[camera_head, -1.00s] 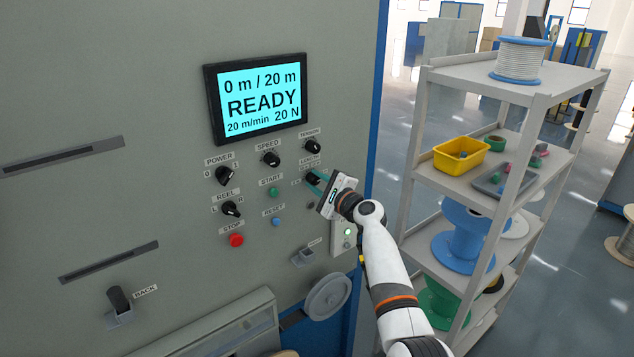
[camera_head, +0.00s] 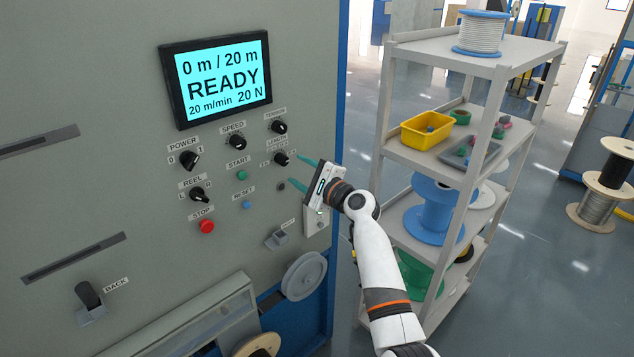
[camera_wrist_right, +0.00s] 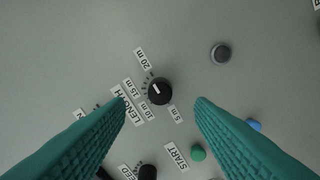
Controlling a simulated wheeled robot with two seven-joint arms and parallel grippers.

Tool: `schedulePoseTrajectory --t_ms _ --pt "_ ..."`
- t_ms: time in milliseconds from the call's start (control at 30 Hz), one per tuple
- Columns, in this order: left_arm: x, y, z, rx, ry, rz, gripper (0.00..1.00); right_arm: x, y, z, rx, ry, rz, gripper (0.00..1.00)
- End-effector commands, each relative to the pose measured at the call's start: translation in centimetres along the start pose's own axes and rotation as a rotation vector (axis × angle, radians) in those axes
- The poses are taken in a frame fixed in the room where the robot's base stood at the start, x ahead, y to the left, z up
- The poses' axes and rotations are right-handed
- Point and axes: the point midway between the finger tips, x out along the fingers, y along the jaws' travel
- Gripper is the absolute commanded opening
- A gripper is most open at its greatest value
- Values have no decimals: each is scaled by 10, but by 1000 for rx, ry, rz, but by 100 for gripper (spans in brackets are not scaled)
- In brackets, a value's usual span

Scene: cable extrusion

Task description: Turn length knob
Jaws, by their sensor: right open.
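The length knob (camera_head: 282,158) is a small black round knob under the LENGTH label on the grey machine panel. In the right wrist view the length knob (camera_wrist_right: 160,91) sits centred beyond my fingertips, with a white mark and labels from 5 m to 20 m around it. My right gripper (camera_head: 296,171) is open, its two teal fingers spread and pointing at the panel, just right of the knob. In the wrist view nothing is between the fingers of the right gripper (camera_wrist_right: 160,105), which appear apart from the knob. My left gripper is not in view.
The screen (camera_head: 216,80) reads 0 m / 20 m, READY. The tension knob (camera_head: 278,127), speed knob (camera_head: 237,142), green start button (camera_head: 242,175) and blue reset button (camera_head: 246,205) are close by. A grey shelf (camera_head: 440,55) with bins and spools stands right of the machine.

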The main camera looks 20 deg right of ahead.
Motion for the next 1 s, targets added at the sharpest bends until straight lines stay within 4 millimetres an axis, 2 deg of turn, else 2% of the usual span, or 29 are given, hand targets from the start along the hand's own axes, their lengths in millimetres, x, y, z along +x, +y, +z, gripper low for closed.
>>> schedulePoseTrajectory --t_ms 33,200,400,900,1000 --pt "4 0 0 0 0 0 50 -11 -2 2 -1 -1 2 49" --pt "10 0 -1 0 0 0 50 -38 -2 2 -2 -1 1 49" --pt "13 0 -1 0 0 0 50 -56 0 1 0 -1 1 49" --pt "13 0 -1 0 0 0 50 -58 1 1 1 -1 1 49" --pt "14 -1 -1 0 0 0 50 -58 -6 4 -6 -8 -8 49"
